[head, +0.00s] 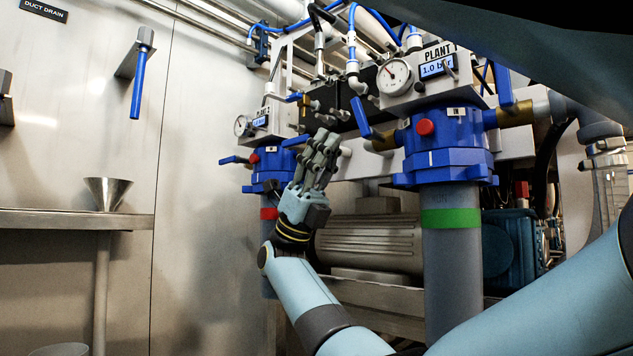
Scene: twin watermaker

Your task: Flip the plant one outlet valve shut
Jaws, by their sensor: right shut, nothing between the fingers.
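The panel marked "PLANT 1" (439,52) stands above the nearer blue filter housing (447,150), whose pipe has a green band. A blue lever (361,117) slants upward at a brass valve (382,141) on the housing's left. Another blue lever (504,86) stands near-upright at a brass valve (512,114) on its right. I cannot tell which is the outlet. My right gripper (323,147) is shut and empty, pointing up, left of the left lever and apart from it in the picture. My left gripper is not in view.
A second blue housing (271,167) with a red-banded pipe stands farther back, partly behind my right gripper. A funnel (108,192) sits on a shelf (70,219) at left. A grey motor (370,244) lies between the pipes.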

